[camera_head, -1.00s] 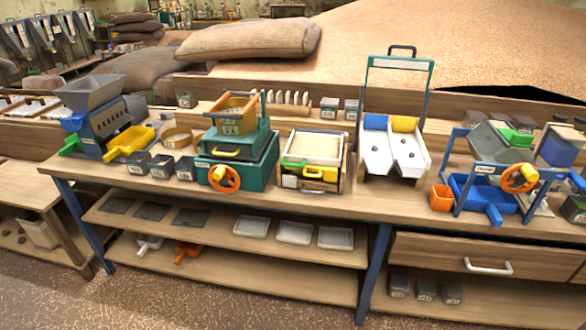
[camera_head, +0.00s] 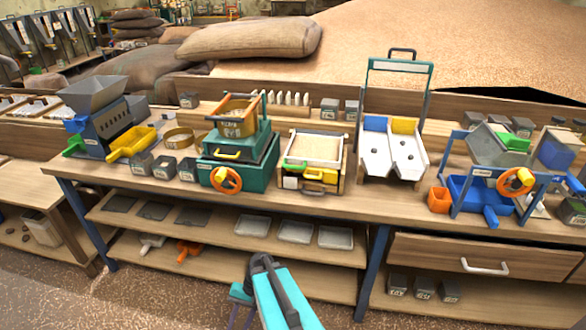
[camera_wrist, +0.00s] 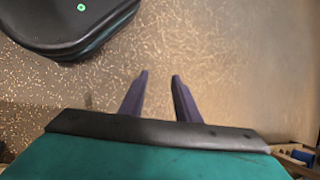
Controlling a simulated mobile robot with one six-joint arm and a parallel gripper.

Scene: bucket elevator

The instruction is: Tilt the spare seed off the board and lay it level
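A wooden-framed board with a pale flat top (camera_head: 314,148) stands on the bench, with yellow and white parts and a handle at its front. I cannot make out separate seeds on it. Left of it, an open yellow-and-brown tray (camera_head: 236,127) sits on top of a teal machine (camera_head: 222,173) with an orange wheel. My gripper's dark purple fingers (camera_wrist: 159,75) are apart in the wrist view, with only speckled floor between them. In the head view my arm is low in front of the bench, well away from the board, and the fingertips are hard to make out.
A two-channel white chute (camera_head: 392,150) under a teal frame stands right of the board. A blue tray stand (camera_head: 480,192) with an orange wheel is farther right. Grey boxes (camera_head: 165,167) stand left of the teal machine. White trays (camera_head: 295,232) lie on the shelf below.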

